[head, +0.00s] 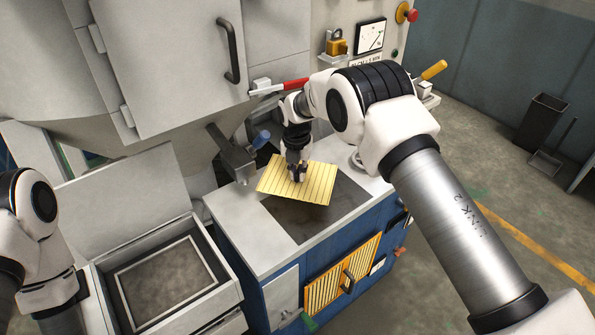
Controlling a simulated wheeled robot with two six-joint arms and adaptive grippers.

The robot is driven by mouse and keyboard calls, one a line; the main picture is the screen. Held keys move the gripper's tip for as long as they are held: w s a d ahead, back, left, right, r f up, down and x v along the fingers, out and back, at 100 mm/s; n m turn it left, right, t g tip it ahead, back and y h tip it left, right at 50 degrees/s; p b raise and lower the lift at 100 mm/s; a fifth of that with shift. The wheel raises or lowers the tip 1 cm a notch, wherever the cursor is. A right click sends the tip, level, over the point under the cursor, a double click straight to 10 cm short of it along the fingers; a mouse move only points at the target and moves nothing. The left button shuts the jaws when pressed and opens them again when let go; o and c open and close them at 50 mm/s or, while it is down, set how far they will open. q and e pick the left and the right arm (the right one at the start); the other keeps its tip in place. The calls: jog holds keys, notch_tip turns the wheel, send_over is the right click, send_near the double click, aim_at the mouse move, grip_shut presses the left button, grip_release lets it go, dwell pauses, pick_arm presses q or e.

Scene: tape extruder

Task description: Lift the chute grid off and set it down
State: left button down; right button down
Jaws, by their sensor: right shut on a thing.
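The chute grid (315,188) is a yellow slatted panel in the middle of the head view. It is slightly tilted over the dark square area (300,220) on top of the blue cabinet. My right gripper (298,174) points down at the grid's upper middle and is shut on it. The fingertips and the exact hold are small and partly hidden. Whether the grid's far edge touches the cabinet top cannot be told. My left arm shows at the left edge, but its gripper is out of view.
An open bin with a framed grey floor (168,282) stands at lower left. The cabinet's pale top (232,222) has a bare strip beside the dark area. A lever with a blue knob (261,139) and a red-handled lever (282,87) are close to my right wrist.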

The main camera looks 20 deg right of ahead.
aim_at(297, 186)
jog(key=shift+w+d+f+n, duration=0.1)
jog(key=shift+w+d+n, duration=0.05)
jog(key=shift+w+n, duration=0.45)
jog(key=shift+s+f+b, duration=0.25)
jog(key=shift+s+b, duration=0.05)
jog(key=shift+b, duration=0.1)
jog(key=shift+f+b, duration=0.35)
notch_tip(297, 186, down, 5)
jog(key=b, duration=0.3)
jog(key=shift+b, duration=0.4)
jog(key=shift+w, duration=0.1)
jog(key=c, duration=1.1)
grip_release()
